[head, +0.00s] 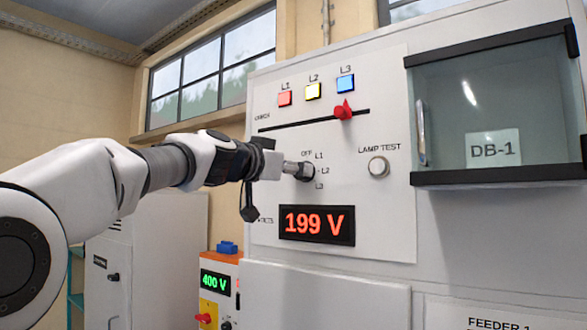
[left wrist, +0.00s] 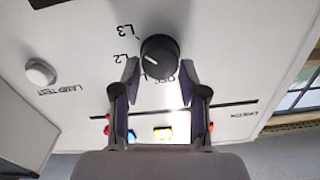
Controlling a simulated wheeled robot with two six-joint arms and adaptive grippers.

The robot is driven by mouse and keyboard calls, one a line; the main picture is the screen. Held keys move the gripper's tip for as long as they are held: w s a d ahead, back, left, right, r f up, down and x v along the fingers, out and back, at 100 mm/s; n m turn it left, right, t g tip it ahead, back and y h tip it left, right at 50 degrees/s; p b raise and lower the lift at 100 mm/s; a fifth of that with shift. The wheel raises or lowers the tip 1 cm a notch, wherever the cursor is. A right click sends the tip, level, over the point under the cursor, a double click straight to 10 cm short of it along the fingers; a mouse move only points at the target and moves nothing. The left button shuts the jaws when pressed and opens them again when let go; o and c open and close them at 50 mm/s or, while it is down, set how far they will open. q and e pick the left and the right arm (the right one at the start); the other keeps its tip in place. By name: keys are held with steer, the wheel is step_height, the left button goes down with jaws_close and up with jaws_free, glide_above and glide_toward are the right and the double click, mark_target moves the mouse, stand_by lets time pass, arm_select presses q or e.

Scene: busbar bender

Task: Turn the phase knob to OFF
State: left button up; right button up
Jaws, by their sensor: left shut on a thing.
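The phase knob (head: 306,171) is a dark round knob on the white panel, with OFF, L1, L2 and L3 printed around it. My left gripper (head: 292,168) is at the panel with its fingertips at the knob. In the left wrist view, which is upside down, the knob (left wrist: 160,52) sits between the two fingers and my left gripper (left wrist: 160,85) is shut on it. The knob's white mark lies on its L2 side. The L1 label is partly hidden by a finger. My right gripper is not in view.
A red display (head: 317,224) below reads 199 V. A red slider pointer (head: 344,110) sits on a slot under the red, yellow and blue lamps. The LAMP TEST button (head: 378,167) is right of the knob. A glass-fronted DB-1 box (head: 450,110) juts out at the right.

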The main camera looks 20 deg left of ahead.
arm_select(q)
steer(key=shift+n, duration=0.3)
steer(key=n+p, duration=0.1)
steer(key=n, duration=0.7)
steer(key=n+p, duration=0.1)
steer(key=n, duration=0.8)
steer(key=n+p, duration=0.1)
steer(key=n, duration=0.8)
steer(key=shift+w+a, duration=0.1)
steer(key=shift+w, duration=0.15)
steer(key=shift+n+p, duration=0.3)
